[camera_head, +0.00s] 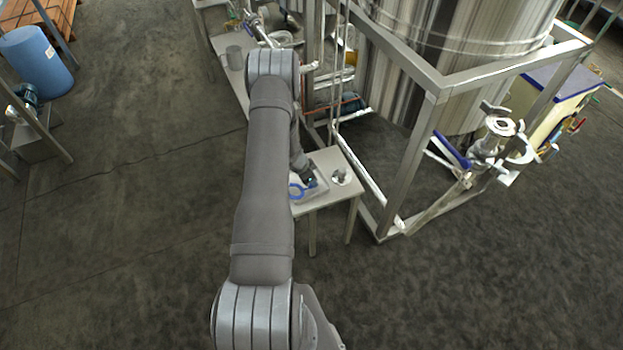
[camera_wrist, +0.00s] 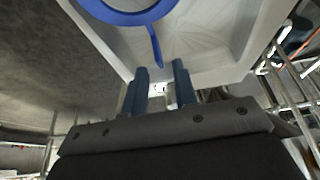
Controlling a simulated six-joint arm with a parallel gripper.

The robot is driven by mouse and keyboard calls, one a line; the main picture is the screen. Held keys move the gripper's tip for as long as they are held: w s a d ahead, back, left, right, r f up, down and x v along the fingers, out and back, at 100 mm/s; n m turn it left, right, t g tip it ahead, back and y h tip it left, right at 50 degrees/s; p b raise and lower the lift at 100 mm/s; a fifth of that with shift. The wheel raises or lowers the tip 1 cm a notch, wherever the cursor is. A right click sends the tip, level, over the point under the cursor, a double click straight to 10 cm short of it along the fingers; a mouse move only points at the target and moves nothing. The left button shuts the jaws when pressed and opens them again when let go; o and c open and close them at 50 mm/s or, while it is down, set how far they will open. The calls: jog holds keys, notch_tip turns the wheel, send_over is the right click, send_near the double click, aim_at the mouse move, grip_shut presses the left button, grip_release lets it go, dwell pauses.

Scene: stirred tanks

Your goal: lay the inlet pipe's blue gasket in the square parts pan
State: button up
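The blue gasket (camera_wrist: 125,14) is a flat ring with a straight tab. In the wrist view it shows at the top, cut off by the frame edge, inside the pale parts pan (camera_wrist: 205,38). It seems to lie on the pan's floor. Its tab points toward my gripper (camera_wrist: 161,72) and ends just beyond the fingertips. My two dark blue fingers are apart with an empty gap between them. In the head view the gasket (camera_head: 296,191) shows beside my arm, in the pan (camera_head: 318,191), with my gripper (camera_head: 308,179) close to it.
The pan stands on a small metal table (camera_head: 334,160), with a small metal part (camera_head: 341,177) to its right. The steel tank (camera_head: 395,85) and its frame (camera_head: 415,140) rise close by on the right. A pipe fitting (camera_head: 497,130) stands further right. Open floor lies in front.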

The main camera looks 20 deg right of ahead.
jog(key=shift+r, duration=0.45)
jog(key=v, duration=1.1)
jog(key=shift+a+r, duration=0.15)
jog(key=shift+r, duration=0.2)
jog(key=shift+f, duration=0.15)
send_over(301, 190)
jog(key=d, duration=0.4)
jog(key=f, duration=1)
jog(key=shift+d+f, duration=0.2)
jog(key=shift+f, duration=0.65)
jog(key=shift+r, duration=0.2)
